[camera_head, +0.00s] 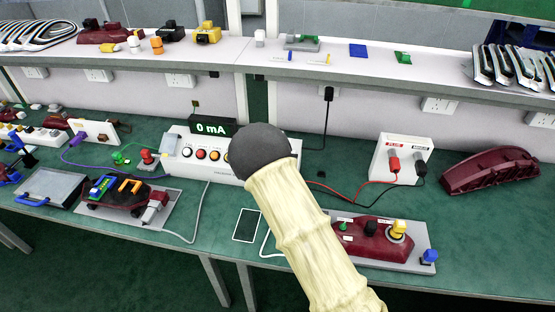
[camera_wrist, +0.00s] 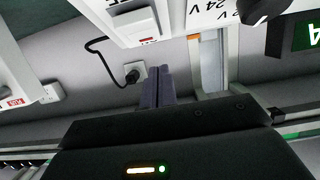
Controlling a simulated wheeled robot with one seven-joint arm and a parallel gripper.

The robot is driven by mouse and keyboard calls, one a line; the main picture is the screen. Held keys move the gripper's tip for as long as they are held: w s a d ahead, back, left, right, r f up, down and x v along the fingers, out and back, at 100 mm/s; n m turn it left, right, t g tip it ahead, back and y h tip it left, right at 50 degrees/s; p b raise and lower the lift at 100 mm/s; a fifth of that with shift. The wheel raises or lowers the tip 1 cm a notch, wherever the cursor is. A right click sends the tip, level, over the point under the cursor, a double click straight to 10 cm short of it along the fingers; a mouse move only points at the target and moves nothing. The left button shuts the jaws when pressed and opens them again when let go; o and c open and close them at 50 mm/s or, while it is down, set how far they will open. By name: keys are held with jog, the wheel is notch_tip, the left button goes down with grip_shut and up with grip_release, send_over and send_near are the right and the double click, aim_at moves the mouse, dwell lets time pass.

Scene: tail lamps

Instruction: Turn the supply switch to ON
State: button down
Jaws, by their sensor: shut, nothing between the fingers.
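The supply (camera_head: 186,165) is a white box on the green bench with coloured round parts on its front and a display (camera_head: 211,128) reading 0 mA. My arm hides its right part in the head view. In the wrist view the supply's panel (camera_wrist: 178,30) is close and turned over, with a 24 V label and a black knob (camera_wrist: 262,9). A white switch (camera_wrist: 133,25) with a small red-lettered label sits on it. Its position is hard to read. My gripper (camera_wrist: 158,72) is shut and empty, its fingertips just beside the panel edge near the switch; contact cannot be told.
A white socket box (camera_head: 403,158) with red and black plugs stands to the right. A red lamp on a grey board (camera_head: 415,262) lies in front, another red lamp housing (camera_head: 490,170) further right. A phone-like panel (camera_head: 246,225) lies near the front edge. A shelf (camera_head: 270,62) runs above.

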jog(key=r+b+v, duration=0.1)
jog(key=b+v, duration=0.1)
jog(key=v, duration=0.9)
jog(key=shift+r, duration=0.3)
jog(key=shift+w, duration=0.1)
dwell(0.7)
